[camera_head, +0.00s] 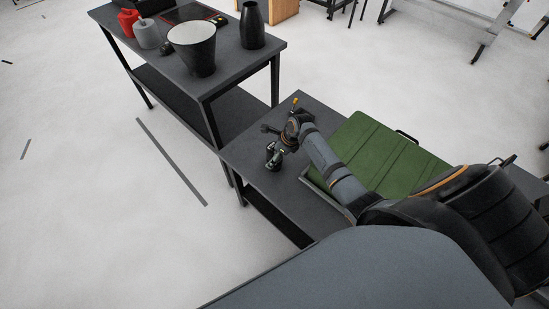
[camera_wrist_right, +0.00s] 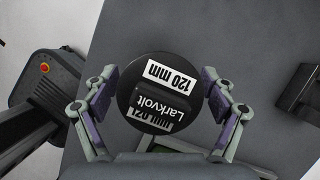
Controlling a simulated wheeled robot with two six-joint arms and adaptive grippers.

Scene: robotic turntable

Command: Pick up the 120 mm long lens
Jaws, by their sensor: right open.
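The 120 mm long lens (camera_wrist_right: 152,91) shows in the right wrist view as a round black top with white "120 mm" labels and the word "Larkvolt". My right gripper (camera_wrist_right: 160,96) is open, with one finger on each side of the lens. The left finger looks close to its rim. I cannot tell whether either finger touches it. My left gripper is out of view.
A dark block (camera_wrist_right: 299,90) is at the right in the wrist view. A green case (camera_head: 385,150) lies beside my arm. Another table holds a large black cup-shaped container (camera_head: 196,58) and bottles.

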